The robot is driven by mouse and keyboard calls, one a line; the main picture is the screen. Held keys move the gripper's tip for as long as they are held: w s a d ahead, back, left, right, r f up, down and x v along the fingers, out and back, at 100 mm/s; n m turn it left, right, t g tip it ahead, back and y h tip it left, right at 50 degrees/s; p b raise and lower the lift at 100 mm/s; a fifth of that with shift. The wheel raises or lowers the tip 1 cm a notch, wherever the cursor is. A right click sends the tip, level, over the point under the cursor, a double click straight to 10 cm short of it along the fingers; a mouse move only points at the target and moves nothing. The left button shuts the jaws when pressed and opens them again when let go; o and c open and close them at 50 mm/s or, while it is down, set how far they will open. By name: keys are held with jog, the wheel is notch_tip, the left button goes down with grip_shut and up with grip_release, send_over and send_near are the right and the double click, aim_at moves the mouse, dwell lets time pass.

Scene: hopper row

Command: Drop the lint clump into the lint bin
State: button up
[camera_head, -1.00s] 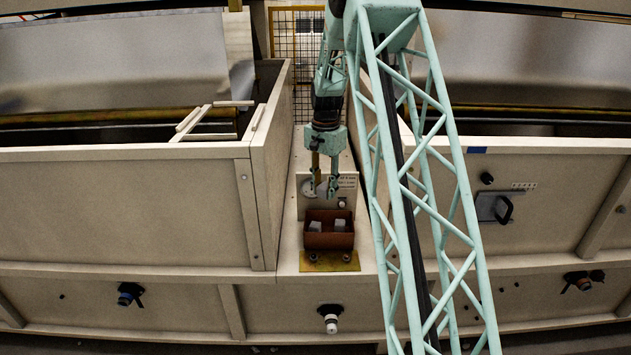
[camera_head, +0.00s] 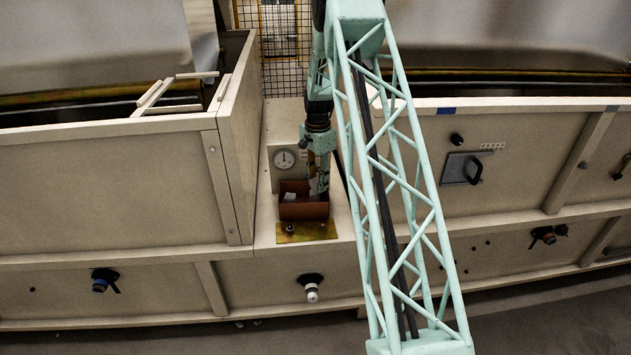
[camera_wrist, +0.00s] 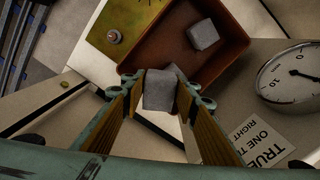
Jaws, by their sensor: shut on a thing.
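My gripper (camera_wrist: 162,97) is shut on a grey, block-like lint clump (camera_wrist: 159,92) between its two fingers. A small reddish-brown open box (camera_wrist: 238,46), likely the lint bin, lies just beyond the held clump in the wrist view. A grey clump (camera_wrist: 202,34) lies inside it, and another grey piece (camera_wrist: 176,70) shows partly behind the held one. In the head view, my gripper (camera_head: 319,184) is low at the right part of the box (camera_head: 303,212), where a pale clump (camera_head: 290,197) shows at the left. The held clump's height above the box is hard to tell.
A brass plate (camera_head: 306,231) with bolts lies before the box. Large hopper walls (camera_head: 240,140) rise at both sides of this narrow ledge.

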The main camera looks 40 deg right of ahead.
aim_at(317, 180)
dwell(0.5)
jog(key=o, duration=0.8)
jog(key=shift+r, duration=0.2)
notch_tip(317, 180, up, 12)
jog(key=shift+f, duration=0.15)
dwell(1.2)
